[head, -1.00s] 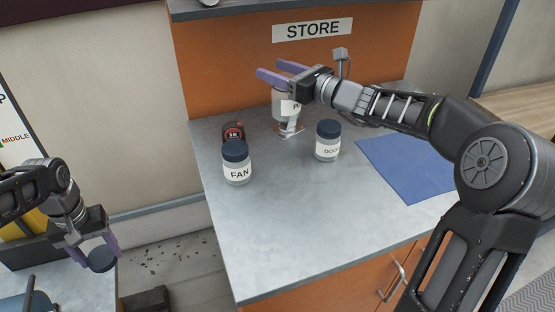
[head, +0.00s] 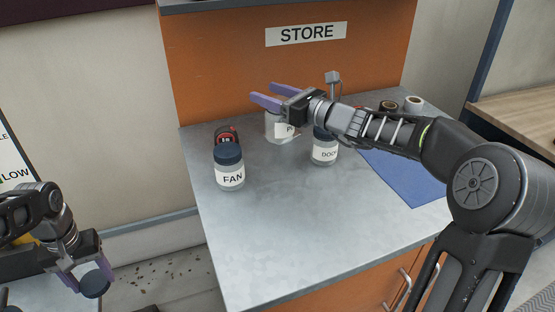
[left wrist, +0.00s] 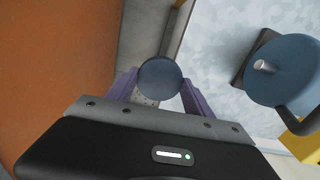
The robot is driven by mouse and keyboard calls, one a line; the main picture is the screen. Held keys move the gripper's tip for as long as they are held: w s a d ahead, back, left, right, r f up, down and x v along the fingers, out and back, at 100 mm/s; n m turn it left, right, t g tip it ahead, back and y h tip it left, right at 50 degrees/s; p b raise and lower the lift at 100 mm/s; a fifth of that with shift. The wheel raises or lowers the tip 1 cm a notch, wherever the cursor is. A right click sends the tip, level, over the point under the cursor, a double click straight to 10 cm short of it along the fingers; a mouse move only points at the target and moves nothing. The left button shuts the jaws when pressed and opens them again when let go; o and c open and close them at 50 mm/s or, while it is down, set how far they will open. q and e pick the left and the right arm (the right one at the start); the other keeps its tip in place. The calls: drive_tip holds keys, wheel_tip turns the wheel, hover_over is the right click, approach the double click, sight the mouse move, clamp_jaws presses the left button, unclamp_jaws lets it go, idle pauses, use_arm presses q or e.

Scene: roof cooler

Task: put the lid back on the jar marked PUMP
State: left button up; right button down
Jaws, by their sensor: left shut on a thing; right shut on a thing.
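My left gripper (head: 84,281) is at the lower left, shut on a dark blue round lid (head: 95,284). In the left wrist view the lid (left wrist: 160,78) sits between the purple fingertips. The clear jar (head: 279,126) stands at the back of the grey counter, apparently without a lid. Only a "P" of its label shows. My right gripper (head: 268,95) is shut on this jar near its top. The gripper hides the jar's mouth and part of its label. The lid is far from the jar, off the counter's left side.
Lidded jars marked FAN (head: 229,168) and DOOR, partly hidden (head: 325,150), stand on the counter (head: 285,220). A red-and-black tape measure (head: 227,135) is behind FAN. The counter's front is clear.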

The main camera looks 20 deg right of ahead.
sight(270, 115)
wheel_tip(270, 115, down, 6)
drive_tip(key=shift+r+b, duration=0.1)
drive_tip(key=shift+b, duration=0.2)
drive_tip(key=shift+f, duration=1.9)
drive_tip(key=shift+f+b, duration=0.15)
drive_tip(key=shift+b, duration=0.15)
drive_tip(key=c, duration=0.5)
unclamp_jaws()
